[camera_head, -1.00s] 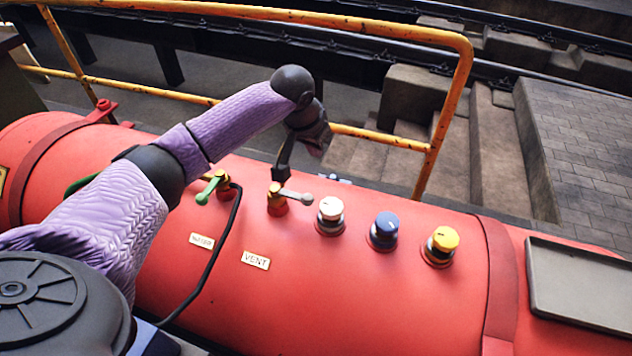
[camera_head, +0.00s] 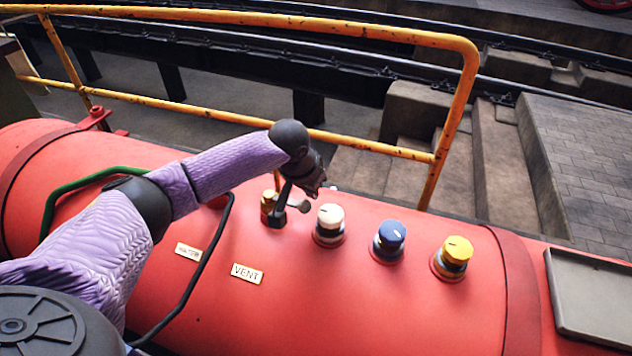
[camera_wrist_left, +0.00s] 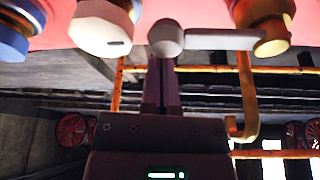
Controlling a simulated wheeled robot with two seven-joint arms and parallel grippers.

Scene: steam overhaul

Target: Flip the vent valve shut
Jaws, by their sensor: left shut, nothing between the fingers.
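The vent valve (camera_head: 267,203) stands on top of the red boiler, above the VENT label (camera_head: 247,273). It has a brass body and a grey lever with a round knob (camera_head: 303,205) that points right in the head view. In the left wrist view the lever (camera_wrist_left: 215,40) lies level between the knob (camera_wrist_left: 166,38) and the brass body (camera_wrist_left: 271,30). My left gripper (camera_head: 276,216) is shut and empty, reaching down in front of the lever and hiding part of it. In the wrist view its fingertips (camera_wrist_left: 161,64) end at the knob; I cannot tell whether they touch.
White (camera_head: 329,223), blue (camera_head: 389,240) and yellow (camera_head: 453,256) knobs stand in a row right of the valve. A yellow railing (camera_head: 380,149) runs behind the boiler. A black cable (camera_head: 200,268) and a green pipe (camera_head: 75,185) lie left. A grey tray (camera_head: 590,300) sits at the right.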

